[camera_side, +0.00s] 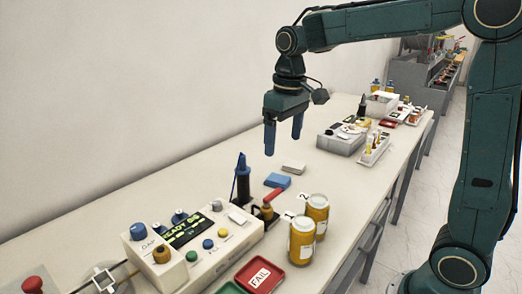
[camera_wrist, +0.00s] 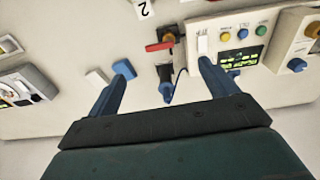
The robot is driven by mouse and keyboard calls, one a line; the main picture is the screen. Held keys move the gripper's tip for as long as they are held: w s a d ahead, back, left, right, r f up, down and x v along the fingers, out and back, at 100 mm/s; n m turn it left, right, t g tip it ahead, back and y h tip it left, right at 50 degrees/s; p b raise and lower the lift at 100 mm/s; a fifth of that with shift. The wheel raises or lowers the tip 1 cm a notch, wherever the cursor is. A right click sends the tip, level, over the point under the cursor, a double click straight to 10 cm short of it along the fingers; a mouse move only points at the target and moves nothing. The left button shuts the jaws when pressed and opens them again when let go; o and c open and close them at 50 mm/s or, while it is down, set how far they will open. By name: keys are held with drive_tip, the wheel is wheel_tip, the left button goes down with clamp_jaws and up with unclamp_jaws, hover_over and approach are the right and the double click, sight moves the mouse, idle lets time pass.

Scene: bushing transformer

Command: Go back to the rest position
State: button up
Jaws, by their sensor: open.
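My gripper (camera_side: 283,136) hangs from my teal arm above the table, pointing down, with its two blue fingers apart and nothing between them. In the wrist view my gripper (camera_wrist: 158,82) also shows open, its fingers spread at left and right. Below it in the side view lie a blue block (camera_side: 277,180) and a white block (camera_side: 293,167), both apart from the fingers. No bushing is seen in the gripper.
A control box (camera_side: 195,245) with a lit display stands at the front left. Near it are a dark blue-tipped tool (camera_side: 242,180), a red-handled clamp (camera_side: 271,203), orange cans (camera_side: 302,241) and a red FAIL tray (camera_side: 260,276). Trays and boxes (camera_side: 340,140) stand farther back.

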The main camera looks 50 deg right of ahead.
drive_tip(key=s+a+f+t, duration=0.1)
drive_tip(key=s+t, duration=0.3)
drive_tip(key=s, duration=1.6)
drive_tip(key=shift+s+a+f+t, duration=0.15)
drive_tip(key=shift+s+a+t, duration=0.2)
drive_tip(key=shift+a, duration=0.35)
